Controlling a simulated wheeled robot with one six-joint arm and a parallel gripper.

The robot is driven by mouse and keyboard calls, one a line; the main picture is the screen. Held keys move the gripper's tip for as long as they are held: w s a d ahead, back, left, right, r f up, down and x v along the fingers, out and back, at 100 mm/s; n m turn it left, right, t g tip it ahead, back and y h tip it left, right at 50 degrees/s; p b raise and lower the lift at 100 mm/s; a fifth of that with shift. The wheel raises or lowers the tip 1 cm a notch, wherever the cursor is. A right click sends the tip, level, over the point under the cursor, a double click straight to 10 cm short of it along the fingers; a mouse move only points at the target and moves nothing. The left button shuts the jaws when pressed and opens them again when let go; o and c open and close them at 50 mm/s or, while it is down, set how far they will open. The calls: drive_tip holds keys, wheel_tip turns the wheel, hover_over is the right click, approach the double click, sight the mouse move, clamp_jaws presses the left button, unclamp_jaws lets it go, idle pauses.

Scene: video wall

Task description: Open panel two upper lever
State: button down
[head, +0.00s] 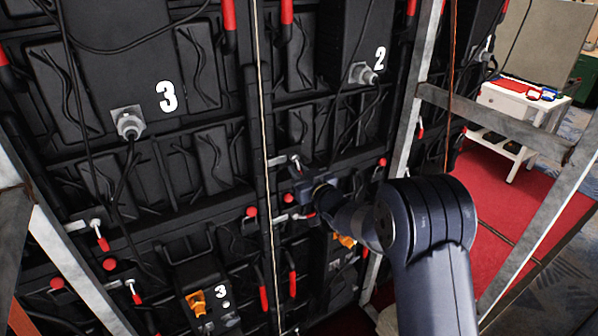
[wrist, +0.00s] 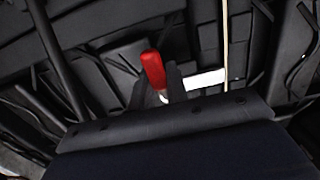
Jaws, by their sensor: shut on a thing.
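My gripper (head: 302,188) is at the black wall, below and left of the white number 2 (head: 380,59) on panel two. In the wrist view, a lever with a red handle (wrist: 152,66) stands between my gripper's fingers (wrist: 158,88), which are shut on it. Its pale metal part (wrist: 206,79) runs to the right there. In the head view, a metal lever bracket (head: 279,160) shows just above my gripper; the held handle is mostly hidden behind the gripper. A lower red-handled lever (head: 307,215) shows just beneath my gripper.
Grey metal uprights (head: 413,105) stand close on the right of my gripper. Cables hang along the wall. A white table (head: 520,104) stands on the red carpet (head: 500,205) at the right.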

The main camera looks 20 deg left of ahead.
drive_tip(key=shift+f+b, duration=0.15)
drive_tip(key=shift+b, duration=0.35)
drive_tip(key=shift+w+d+n+b, duration=0.1)
drive_tip(key=shift+n+b, duration=0.3)
drive_tip(key=n+b, duration=0.2)
drive_tip(key=b, duration=0.1)
drive_tip(key=shift+w+d+f, duration=0.1)
drive_tip(key=shift+w+d, duration=0.1)
drive_tip(key=shift+w+d+r+n+b, duration=0.3)
drive_tip(key=shift+r+n+b, duration=0.3)
drive_tip(key=shift+n+b, duration=1.55)
drive_tip(key=shift+w+d+r+n+b, duration=0.2)
drive_tip(key=shift+r+n+b, duration=0.35)
drive_tip(key=shift+n+b, duration=1.55)
drive_tip(key=shift+w+d+r+n+b, duration=0.3)
drive_tip(key=shift+r+n+b, duration=0.5)
drive_tip(key=shift+n, duration=2.45)
drive_tip(key=shift+a+f, duration=0.1)
drive_tip(key=shift+f, duration=0.05)
drive_tip(key=c, duration=1.4)
unclamp_jaws()
